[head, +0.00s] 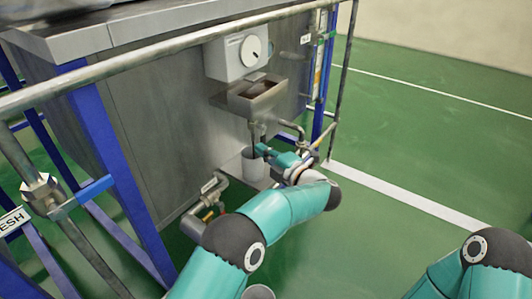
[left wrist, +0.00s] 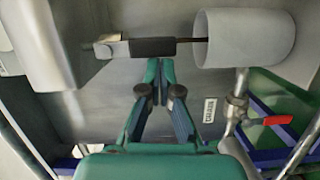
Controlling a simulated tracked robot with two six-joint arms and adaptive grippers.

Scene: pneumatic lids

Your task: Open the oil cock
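My left gripper (left wrist: 160,70) has its two teal fingertips drawn together, with only a thin line between them and nothing seen held. The tips end right by a black sleeve (left wrist: 153,47) on a metal fitting; whether they touch it I cannot tell. A thin dark rod runs from this sleeve towards a white cup (left wrist: 245,38). A red valve handle (left wrist: 268,121) sits on a pipe at the right of the left wrist view. Which part is the oil cock is not marked legibly. In the head view my left gripper (head: 268,151) is beside the white cup (head: 252,165), below a metal tray (head: 257,92). My right gripper is out of view.
A grey box with a white dial (head: 253,50) is above the tray. Pipes with a valve (head: 208,199) lie left of my left arm. Blue frame posts (head: 105,150) and a long rail (head: 130,65) border the machine. Green floor at right is clear.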

